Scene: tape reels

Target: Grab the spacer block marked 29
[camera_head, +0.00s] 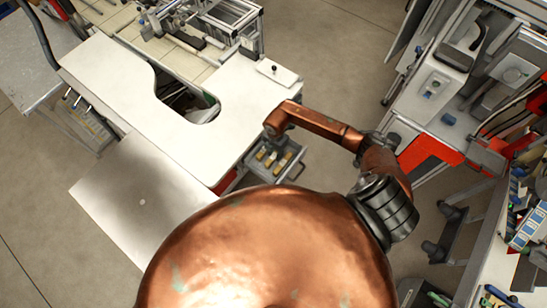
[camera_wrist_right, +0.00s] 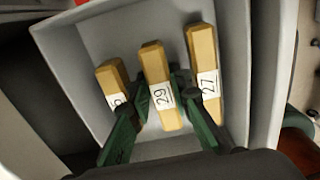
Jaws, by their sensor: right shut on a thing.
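The spacer block marked 29 (camera_wrist_right: 155,66) is a tan wooden bar with a white label, the middle one of three in a grey drawer (camera_wrist_right: 82,57). My right gripper (camera_wrist_right: 161,84) has one dark green finger on each side of this block and is shut on it. The block is still inside the drawer, with its label facing the camera. In the head view my right gripper (camera_head: 274,146) reaches down over the drawer (camera_head: 292,176), and the blocks look small there. My left gripper is not in view.
A block marked 27 (camera_wrist_right: 202,50) lies close to the right of the gripper. Another block (camera_wrist_right: 110,76) lies to the left, its label partly hidden by a finger. Drawer walls stand around them. The white worktop (camera_head: 255,97) is beside the drawer in the head view.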

